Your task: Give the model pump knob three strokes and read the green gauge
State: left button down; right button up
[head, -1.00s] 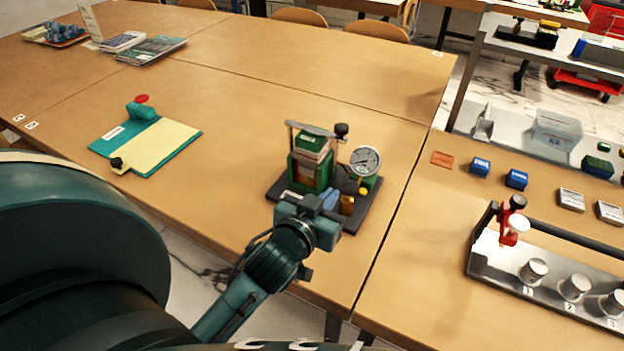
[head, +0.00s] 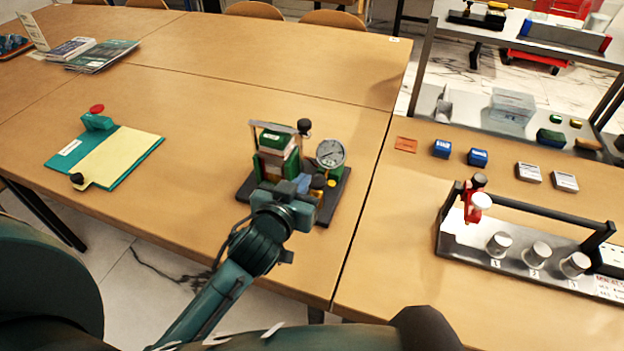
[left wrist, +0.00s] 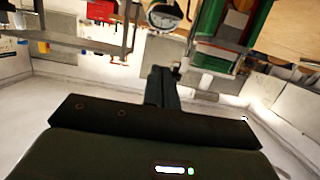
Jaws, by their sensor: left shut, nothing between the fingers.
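The model pump rig stands on a dark base plate (head: 328,206) near the table's right seam in the head view. It has a green frame and a bar across the top with a black knob (head: 304,126) at its right end. A round white-faced gauge (head: 330,153) stands at the rig's right; its reading is too small to tell. My left gripper (head: 300,186) is shut and empty at the rig's front, hiding part of it; contact cannot be told. In the left wrist view the shut fingers (left wrist: 162,88) point toward the gauge (left wrist: 164,14). My right gripper is not in view.
A teal folder with a yellow sheet (head: 118,157) lies to the left on the table. To the right, a metal rack (head: 462,236) holds several cylinders and a red-and-white piece. Blue blocks (head: 478,157) lie behind it. The table between folder and rig is clear.

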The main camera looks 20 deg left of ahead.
pick_arm(q)
send_over(313, 182)
jog(key=s, duration=0.2)
jog(key=f, duration=0.4)
jog(key=shift+w+d+f, duration=0.15)
jog(key=shift+d+f, duration=0.05)
jog(key=shift+f, duration=0.6)
